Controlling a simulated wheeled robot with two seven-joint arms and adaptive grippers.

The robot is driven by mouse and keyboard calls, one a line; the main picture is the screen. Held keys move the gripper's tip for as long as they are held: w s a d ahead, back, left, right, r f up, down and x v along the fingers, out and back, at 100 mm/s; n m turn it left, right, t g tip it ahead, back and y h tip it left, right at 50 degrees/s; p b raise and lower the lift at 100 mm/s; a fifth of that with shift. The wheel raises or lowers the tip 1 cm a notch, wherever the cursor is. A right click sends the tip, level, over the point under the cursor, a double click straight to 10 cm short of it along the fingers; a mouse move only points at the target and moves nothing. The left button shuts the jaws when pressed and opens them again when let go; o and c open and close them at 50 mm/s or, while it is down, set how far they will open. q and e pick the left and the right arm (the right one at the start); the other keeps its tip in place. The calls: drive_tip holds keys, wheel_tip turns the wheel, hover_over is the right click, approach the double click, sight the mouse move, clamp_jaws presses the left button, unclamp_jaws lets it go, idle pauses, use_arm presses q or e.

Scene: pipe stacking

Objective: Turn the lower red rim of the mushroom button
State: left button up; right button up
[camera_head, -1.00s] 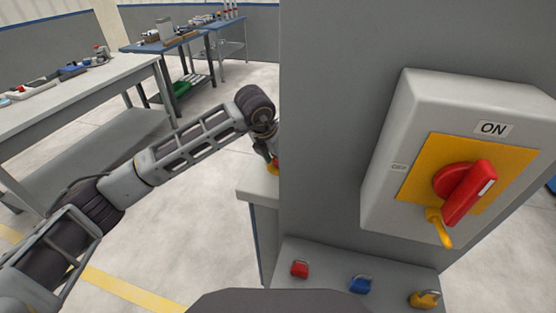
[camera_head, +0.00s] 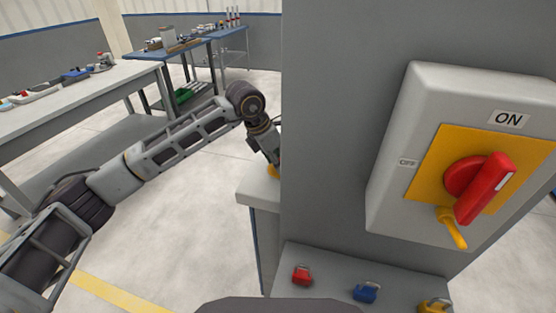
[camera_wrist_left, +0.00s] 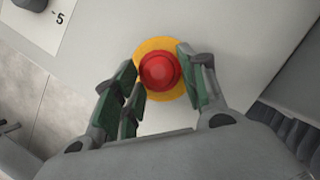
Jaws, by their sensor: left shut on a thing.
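The red mushroom button (camera_wrist_left: 158,70) sits on a round yellow base (camera_wrist_left: 158,45) on a light grey surface in the left wrist view. My left gripper (camera_wrist_left: 156,78) is shut on the button, with green-padded fingers on either side of its red rim. The fingers hide part of the yellow base. In the head view, the left wrist reaches down beside the grey panel's edge, where a small yellow patch (camera_head: 273,172) shows. The panel hides most of the button there. My right gripper is not in view.
A grey switch box (camera_head: 398,130) with a red rotary handle (camera_head: 484,186) and a yellow hasp (camera_head: 454,230) is on the tall grey panel (camera_head: 335,110). Red (camera_head: 302,275), blue (camera_head: 366,292) and yellow (camera_head: 434,306) padlocks lie below. Workbenches stand back left, with open floor between.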

use_arm(q)
drive_tip(key=shift+f, duration=0.15)
drive_tip(key=o, duration=1)
drive_tip(key=shift+o, duration=0.2)
drive_tip(key=v, duration=1.2)
drive_tip(key=shift+d, duration=0.1)
